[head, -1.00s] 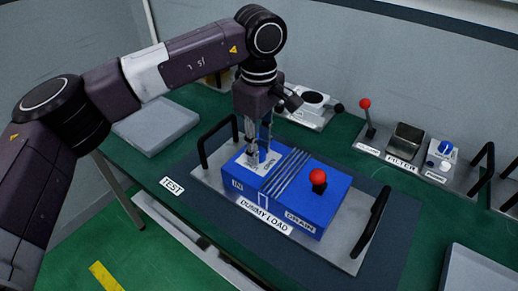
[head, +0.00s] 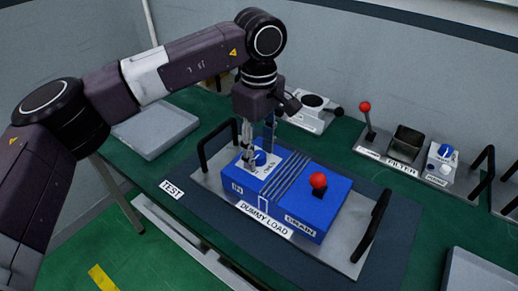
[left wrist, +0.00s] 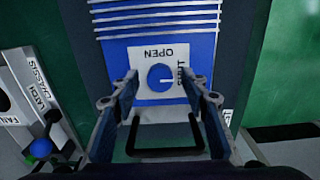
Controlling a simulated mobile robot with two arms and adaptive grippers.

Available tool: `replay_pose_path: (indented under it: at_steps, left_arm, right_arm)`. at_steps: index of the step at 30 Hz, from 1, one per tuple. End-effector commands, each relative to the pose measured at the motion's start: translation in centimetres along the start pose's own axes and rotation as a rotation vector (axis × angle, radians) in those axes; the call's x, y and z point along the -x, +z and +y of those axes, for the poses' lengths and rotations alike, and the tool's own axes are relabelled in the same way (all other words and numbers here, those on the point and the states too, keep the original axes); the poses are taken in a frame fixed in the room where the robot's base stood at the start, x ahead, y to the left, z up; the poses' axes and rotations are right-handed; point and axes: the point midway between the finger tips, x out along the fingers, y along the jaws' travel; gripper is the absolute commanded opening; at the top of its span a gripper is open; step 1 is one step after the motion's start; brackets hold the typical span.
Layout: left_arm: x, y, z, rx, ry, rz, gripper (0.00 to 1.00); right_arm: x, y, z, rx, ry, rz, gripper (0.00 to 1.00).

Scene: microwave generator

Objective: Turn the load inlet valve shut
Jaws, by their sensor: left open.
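The load inlet valve is a round blue knob (head: 260,158) on a white plate marked OPEN and SHUT, at the IN end of the blue dummy load box (head: 308,207). In the left wrist view the knob (left wrist: 160,77) carries a pale pointer mark that points right, toward the word SHUT. My left gripper (head: 250,149) is above the knob, pointing down. In the left wrist view its two open fingers are to the left and right of the knob, with visible gaps; nothing is held. My right gripper is not in view.
The box sits on a metal tray with black handles (head: 372,228). A red ball lever (head: 318,181) stands near the DRAIN label. Behind are a filter unit (head: 407,141) and another red lever (head: 365,108). A grey tray (head: 155,130) lies at the left.

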Motion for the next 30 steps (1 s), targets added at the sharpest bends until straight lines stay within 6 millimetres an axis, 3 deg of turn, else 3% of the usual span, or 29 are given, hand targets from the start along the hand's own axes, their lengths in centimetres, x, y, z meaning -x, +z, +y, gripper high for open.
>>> replay_pose_path:
  at_steps: [4, 8, 21, 30]
  left_arm:
    - [0.3, 0.0, 0.0, 0.001, 0.000, 0.000, 0.41]
    - [1.8, 0.0, 0.1, 0.000, 0.002, 0.001, 0.41]
    - [10.4, 0.0, 0.1, 0.001, 0.001, 0.001, 0.41]
    - [12.0, 0.0, 0.0, -0.001, -0.001, 0.000, 0.41]
  right_arm:
    - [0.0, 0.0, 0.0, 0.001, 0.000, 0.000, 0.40]
    - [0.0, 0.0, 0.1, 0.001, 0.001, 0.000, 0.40]
    - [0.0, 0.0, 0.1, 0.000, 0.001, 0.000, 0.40]
    - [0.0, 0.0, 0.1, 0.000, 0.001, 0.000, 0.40]
